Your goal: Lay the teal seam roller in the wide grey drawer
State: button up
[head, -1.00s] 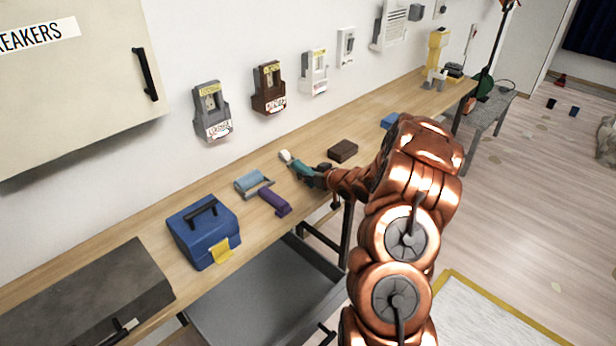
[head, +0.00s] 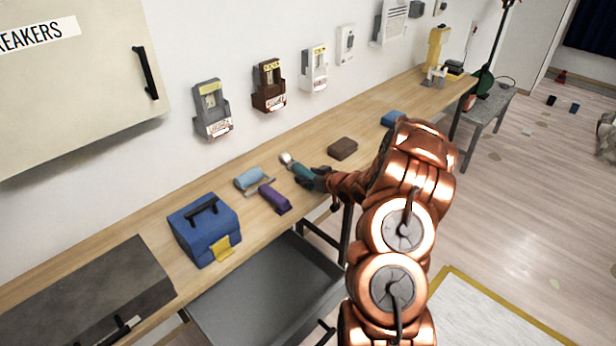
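The teal seam roller (head: 301,171) lies at the bench's front half, its pale roller end (head: 286,158) pointing to the back left. My gripper (head: 312,178) is at the near right end of its teal handle, with dark fingers around or against it. The fingers are small and partly hidden by my wrist, so I cannot tell whether they are closed on the handle. The wide grey drawer (head: 255,300) is pulled out below the bench, to the lower left of my gripper. Its visible floor looks empty.
A light blue roller (head: 253,178) and a purple object (head: 274,198) lie left of the teal roller. A brown block (head: 342,148) lies to its right. Dispensers hang on the wall behind.

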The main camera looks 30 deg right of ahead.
dwell(0.4)
jog(key=b+v, duration=0.2)
jog(key=v, duration=0.4)
jog(key=shift+s+d+r, duration=0.25)
jog(key=shift+r, duration=0.05)
jog(key=shift+s+r, duration=0.2)
jog(key=shift+s, duration=0.25)
jog(key=shift+r, duration=0.1)
